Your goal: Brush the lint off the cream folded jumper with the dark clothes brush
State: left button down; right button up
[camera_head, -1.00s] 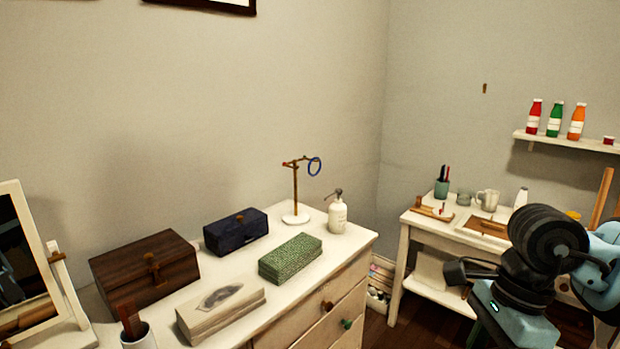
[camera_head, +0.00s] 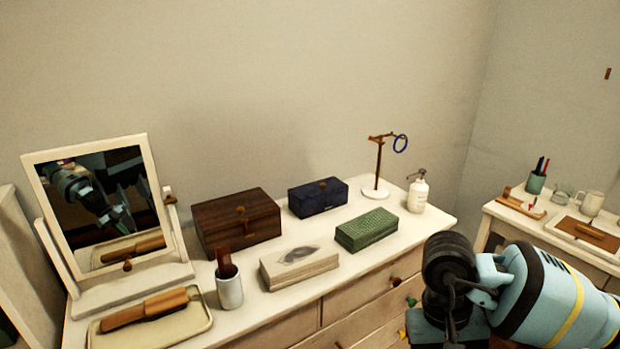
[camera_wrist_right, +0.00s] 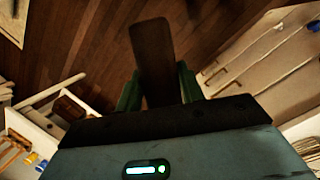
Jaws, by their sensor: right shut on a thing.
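In the right wrist view my right gripper (camera_wrist_right: 158,88) is shut on a long, dark brown, flat piece, which looks like the dark clothes brush (camera_wrist_right: 153,58). It sticks out beyond the fingers over the wooden floor; no bristles show. In the head view my right arm is at the lower right, and its gripper is not clearly visible. I cannot make out the cream folded jumper in any view. My left gripper is not in view.
A side table stands right.

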jog(key=shift+w+a+n, duration=0.15)
jog(key=shift+a+n, duration=0.25)
jog(key=shift+n, duration=0.4)
